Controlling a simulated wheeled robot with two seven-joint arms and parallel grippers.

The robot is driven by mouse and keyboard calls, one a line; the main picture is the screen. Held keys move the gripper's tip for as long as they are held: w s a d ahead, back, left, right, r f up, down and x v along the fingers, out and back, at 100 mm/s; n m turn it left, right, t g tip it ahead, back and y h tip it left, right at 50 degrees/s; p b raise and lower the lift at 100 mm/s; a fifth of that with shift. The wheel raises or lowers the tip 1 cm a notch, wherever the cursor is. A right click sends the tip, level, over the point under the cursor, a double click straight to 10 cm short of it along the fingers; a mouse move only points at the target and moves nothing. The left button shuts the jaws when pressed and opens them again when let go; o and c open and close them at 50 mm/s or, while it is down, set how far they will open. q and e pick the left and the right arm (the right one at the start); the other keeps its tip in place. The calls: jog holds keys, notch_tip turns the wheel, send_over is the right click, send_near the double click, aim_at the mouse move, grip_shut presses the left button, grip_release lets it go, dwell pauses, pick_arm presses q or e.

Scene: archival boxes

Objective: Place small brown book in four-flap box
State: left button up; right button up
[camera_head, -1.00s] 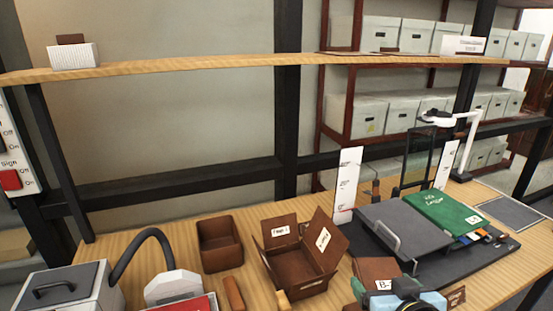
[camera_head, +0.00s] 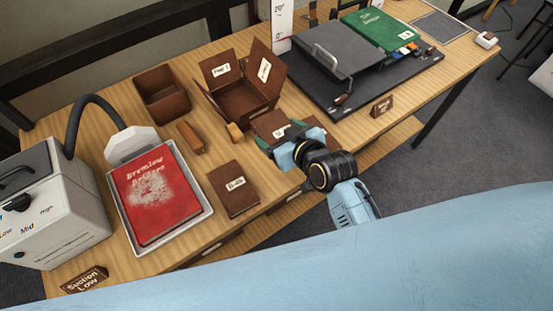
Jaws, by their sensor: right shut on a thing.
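The four-flap box (camera_head: 243,103) is brown, stands open on the wooden table and has white labels on two raised flaps. My right gripper (camera_head: 284,137) is just to the right of and nearer than the box. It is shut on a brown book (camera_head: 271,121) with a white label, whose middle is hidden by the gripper. Whether this book touches the table or the box is hard to tell. Another small brown book (camera_head: 233,189) with a white label lies flat near the front edge. My left gripper is not in view.
A brown open bin (camera_head: 161,95) and a brown block (camera_head: 190,138) stand left of the box. A red book (camera_head: 157,195) lies on a tray beside a grey suction machine (camera_head: 55,215). A dark mat with a green book (camera_head: 381,37) is at right.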

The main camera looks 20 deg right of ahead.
jog(key=shift+s+a+f, duration=0.15)
jog(key=shift+a+f, duration=0.3)
jog(key=shift+f, duration=0.3)
notch_tip(320, 180, down, 4)
jog(key=shift+f+b, duration=0.25)
jog(key=shift+b, duration=0.25)
jog(key=shift+f+b, duration=0.3)
jog(key=shift+f, duration=2.2)
jog(key=shift+f, duration=0.2)
jog(key=o, duration=1)
